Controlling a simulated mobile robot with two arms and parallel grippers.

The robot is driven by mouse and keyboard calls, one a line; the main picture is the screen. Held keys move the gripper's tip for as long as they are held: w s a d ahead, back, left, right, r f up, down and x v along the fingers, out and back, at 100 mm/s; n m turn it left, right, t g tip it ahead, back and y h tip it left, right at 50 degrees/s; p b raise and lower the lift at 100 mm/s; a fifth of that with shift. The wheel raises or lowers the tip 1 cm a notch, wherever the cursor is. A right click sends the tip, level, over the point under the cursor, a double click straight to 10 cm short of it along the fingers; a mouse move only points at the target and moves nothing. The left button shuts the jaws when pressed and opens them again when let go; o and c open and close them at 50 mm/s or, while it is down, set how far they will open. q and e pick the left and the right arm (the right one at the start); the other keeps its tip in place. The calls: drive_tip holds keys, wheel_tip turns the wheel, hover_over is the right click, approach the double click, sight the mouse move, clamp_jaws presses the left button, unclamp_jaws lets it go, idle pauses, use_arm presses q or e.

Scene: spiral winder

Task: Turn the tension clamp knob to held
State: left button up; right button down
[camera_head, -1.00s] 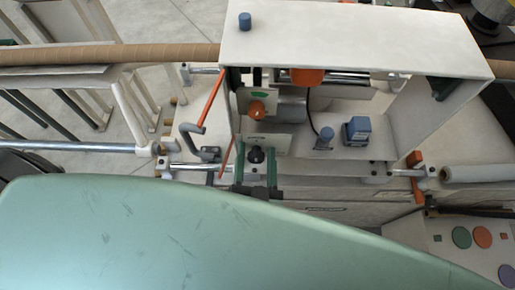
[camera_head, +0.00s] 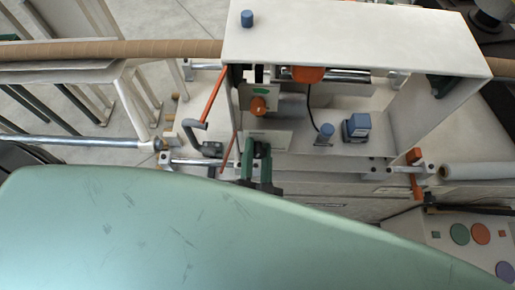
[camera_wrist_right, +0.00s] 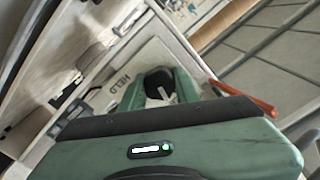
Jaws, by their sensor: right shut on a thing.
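The tension clamp knob (camera_wrist_right: 159,82) is black with a pale pointer mark, in the right wrist view. It sits on a light panel beside the printed word HELD, between the green fingers of my right gripper (camera_wrist_right: 160,92). In the head view my right gripper (camera_head: 256,152) reaches up to the lower panel at the left inside the white frame. It is shut on the knob, and its fingers mostly hide the knob there. The pointer's exact setting is hard to tell. My left gripper is not in view.
An orange knob (camera_head: 258,106) with a green label sits just above. An orange lever (camera_head: 213,95) stands close to the left. The white frame (camera_head: 350,35) overhangs the panel. Blue parts (camera_head: 356,127) stand on the deck to the right.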

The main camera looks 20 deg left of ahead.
drive_tip(key=m, duration=0.4)
drive_tip(key=shift+m, duration=0.3)
drive_tip(key=m, duration=0.5)
drive_tip(key=shift+f+b, duration=0.15)
drive_tip(key=shift+b, duration=0.2)
drive_tip(key=m+b, duration=0.1)
drive_tip(key=m, duration=0.4)
drive_tip(key=shift+m+b, duration=0.4)
drive_tip(key=m+b, duration=0.1)
drive_tip(key=m, duration=0.2)
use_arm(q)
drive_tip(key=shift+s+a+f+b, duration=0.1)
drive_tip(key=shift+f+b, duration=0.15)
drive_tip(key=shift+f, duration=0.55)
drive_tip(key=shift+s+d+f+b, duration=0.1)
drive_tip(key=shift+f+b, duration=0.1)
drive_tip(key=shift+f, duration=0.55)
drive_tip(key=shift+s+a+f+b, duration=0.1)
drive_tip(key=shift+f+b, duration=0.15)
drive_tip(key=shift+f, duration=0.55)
use_arm(e)
drive_tip(key=shift+m, duration=1.2)
drive_tip(key=c, duration=1)
unclamp_jaws()
drive_tip(key=shift+w, duration=0.1)
drive_tip(key=shift+c, duration=0.2)
